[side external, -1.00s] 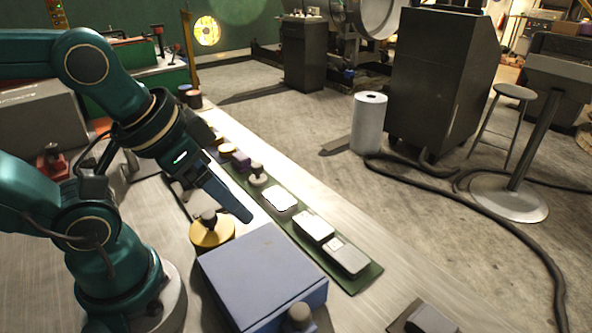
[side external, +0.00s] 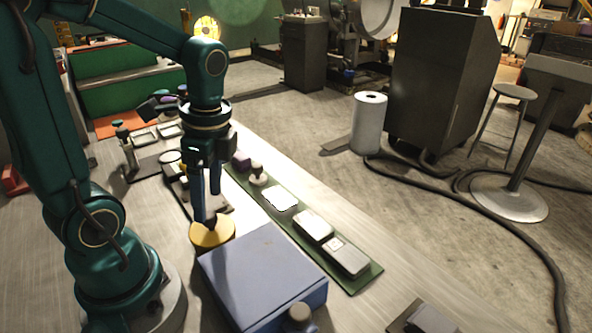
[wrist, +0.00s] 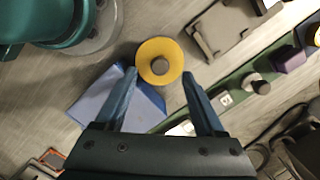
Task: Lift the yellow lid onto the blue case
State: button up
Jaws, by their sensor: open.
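The yellow lid (side external: 222,235) is a round disc with a dark knob (side external: 209,222) on top. It lies on the table beside the blue case (side external: 265,270), a flat box at its front right. My gripper (side external: 207,207) points down over the lid, its two blue fingers apart. In the wrist view the lid (wrist: 147,51) shows just beyond the fingertips, with its knob roughly midway between them. I cannot tell the exact height of the tips relative to the knob. The blue case (wrist: 92,101) is partly hidden behind the left finger in the wrist view.
A green strip (side external: 366,281) right of the case carries a purple block (side external: 241,160) and several pale-topped boxes. A grey knobbed object (side external: 299,316) stands at the case's front edge. A dark block (side external: 432,318) lies front right. Bare table lies between the case and that block.

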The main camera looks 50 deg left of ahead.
aim_at(208, 214)
jog(key=shift+s+a+f, duration=0.15)
jog(key=shift+f, duration=1.1)
jog(key=shift+s+a+f, duration=0.1)
jog(key=shift+s+f, duration=0.05)
jog(key=shift+f, duration=1.05)
grip_shut()
